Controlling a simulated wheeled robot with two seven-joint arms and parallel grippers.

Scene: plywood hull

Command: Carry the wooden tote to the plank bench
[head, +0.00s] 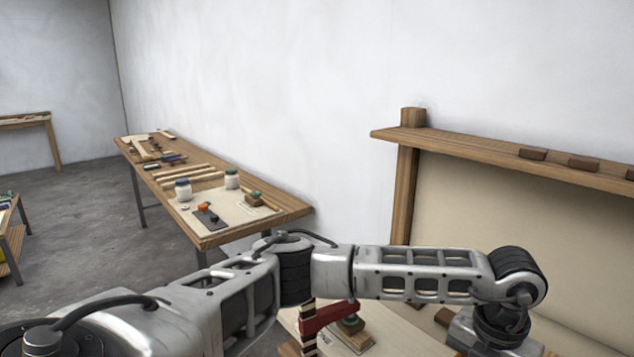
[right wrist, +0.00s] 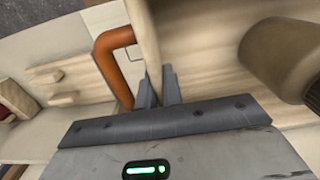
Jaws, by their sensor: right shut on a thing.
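In the right wrist view my right gripper (right wrist: 158,88) is shut on the edge of a thin, pale wooden board (right wrist: 147,35), which looks like a wall of the wooden tote. Only part of the tote shows, close up, so its full shape and what bears it cannot be told. An orange bent bar (right wrist: 113,58) is just left of the fingers, and a thick brown cylinder (right wrist: 278,58) is at the right. In the head view the tote cannot be made out. A long plank-topped bench (head: 290,206) stands along the wall at left centre. My left gripper is not in view.
A wooden frame with a shelf (head: 480,143) stands at right. My arm crosses the bottom, above a pale surface with a red tool (head: 328,315). Grey floor (head: 75,215) is open at left.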

